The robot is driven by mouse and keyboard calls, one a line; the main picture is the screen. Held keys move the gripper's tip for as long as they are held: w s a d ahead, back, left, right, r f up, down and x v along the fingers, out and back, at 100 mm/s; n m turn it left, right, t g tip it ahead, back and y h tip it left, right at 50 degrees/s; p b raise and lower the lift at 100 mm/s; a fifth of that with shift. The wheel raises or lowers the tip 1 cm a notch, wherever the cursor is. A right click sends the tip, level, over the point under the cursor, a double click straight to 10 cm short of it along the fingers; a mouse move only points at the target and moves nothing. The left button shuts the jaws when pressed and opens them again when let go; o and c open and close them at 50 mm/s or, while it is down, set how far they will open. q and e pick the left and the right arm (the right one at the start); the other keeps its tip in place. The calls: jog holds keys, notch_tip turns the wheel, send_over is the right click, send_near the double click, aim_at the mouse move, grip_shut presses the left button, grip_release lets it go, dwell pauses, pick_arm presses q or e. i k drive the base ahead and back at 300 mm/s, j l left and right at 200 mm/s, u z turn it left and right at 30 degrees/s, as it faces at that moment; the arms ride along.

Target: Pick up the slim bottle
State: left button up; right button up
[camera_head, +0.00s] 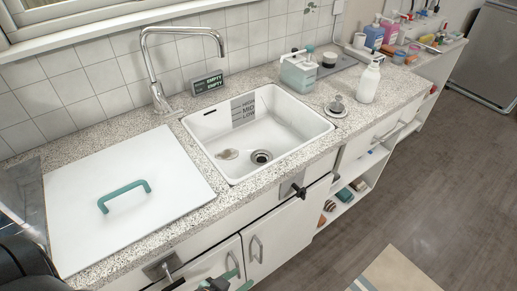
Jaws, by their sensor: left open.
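Several bottles stand on the counter, and I cannot tell for certain which one is the slim bottle. A white pump bottle (369,84) stands upright at the right of the sink. Farther back right, a blue bottle (374,34) and a pink bottle (391,29) stand close together. A teal and white dispenser (298,72) stands behind the sink. My left gripper (238,277) is at the bottom edge, partly cut off, low by the cabinet doors. It is open and far from all the bottles. My right gripper is not in view.
The white sink (321,129) holds a small pale item by its drain. A tap (156,80) and a small display (207,84) stand behind it. A white lid (85,205) with a teal handle covers the left counter. Open shelves (352,190) hold small items. The floor at right is mostly clear.

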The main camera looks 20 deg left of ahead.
aim_at(371, 76)
jog(key=i+l, duration=0.2)
jog(key=l, duration=0.15)
jog(key=i+l, duration=0.2)
jog(key=l, duration=0.2)
jog(key=i+l+u, duration=0.1)
jog(key=l, duration=0.25)
jog(key=i+l, duration=0.5)
jog(key=l, duration=0.3)
